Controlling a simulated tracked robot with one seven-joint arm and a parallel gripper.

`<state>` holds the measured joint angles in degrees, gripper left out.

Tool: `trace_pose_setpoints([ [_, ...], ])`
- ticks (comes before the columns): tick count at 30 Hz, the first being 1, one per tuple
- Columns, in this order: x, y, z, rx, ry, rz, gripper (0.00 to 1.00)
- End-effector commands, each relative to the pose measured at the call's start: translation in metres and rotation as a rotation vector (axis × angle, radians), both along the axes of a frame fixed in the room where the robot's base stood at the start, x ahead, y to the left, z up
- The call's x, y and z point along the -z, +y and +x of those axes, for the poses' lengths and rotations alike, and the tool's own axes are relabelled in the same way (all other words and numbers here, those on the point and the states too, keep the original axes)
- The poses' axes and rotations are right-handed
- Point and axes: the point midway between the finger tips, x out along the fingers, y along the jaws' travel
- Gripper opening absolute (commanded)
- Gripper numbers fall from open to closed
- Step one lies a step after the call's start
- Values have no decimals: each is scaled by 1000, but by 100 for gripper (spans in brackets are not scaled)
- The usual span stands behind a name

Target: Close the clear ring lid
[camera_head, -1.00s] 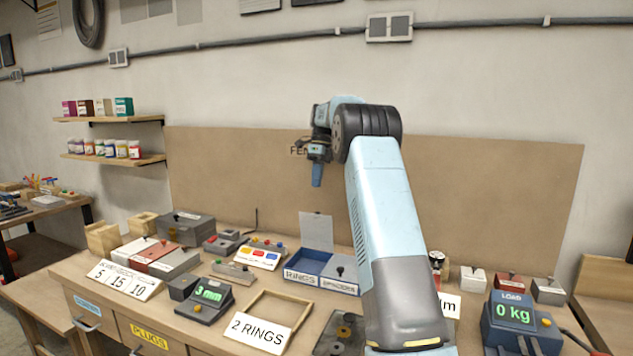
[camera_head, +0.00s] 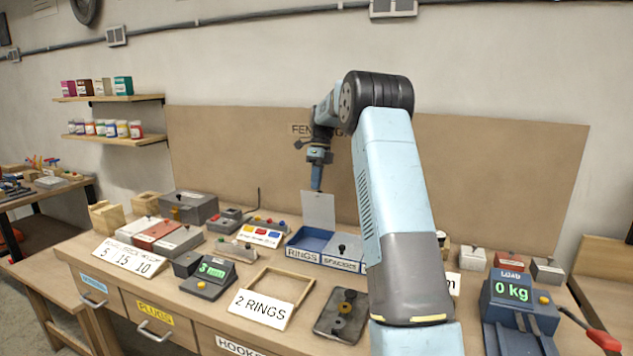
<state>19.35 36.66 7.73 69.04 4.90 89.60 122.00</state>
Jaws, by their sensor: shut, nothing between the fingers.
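The clear ring lid (camera_head: 319,210) stands upright at the back of the blue box marked RINGS (camera_head: 303,257). The left RINGS compartment is uncovered beneath it. The right compartment, marked SPACERS, has a grey cover with a black knob (camera_head: 341,249). My gripper (camera_head: 316,187) is shut and empty, pointing down at the top edge of the raised lid. I cannot tell whether it touches the lid or is behind or in front of it.
An empty wooden frame (camera_head: 256,283) and a "2 RINGS" sign (camera_head: 260,309) lie in front of the box. A dark tray with rings (camera_head: 341,315) sits to the right of them. A panel with coloured buttons (camera_head: 260,234) stands left of the box.

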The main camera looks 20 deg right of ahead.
Motion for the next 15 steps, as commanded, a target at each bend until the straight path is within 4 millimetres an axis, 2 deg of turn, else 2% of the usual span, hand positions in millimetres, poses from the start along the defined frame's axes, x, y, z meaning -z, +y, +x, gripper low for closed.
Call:
trace_pose_setpoints([
  [15,0,10,-8,-3,-43,-45,0],
])
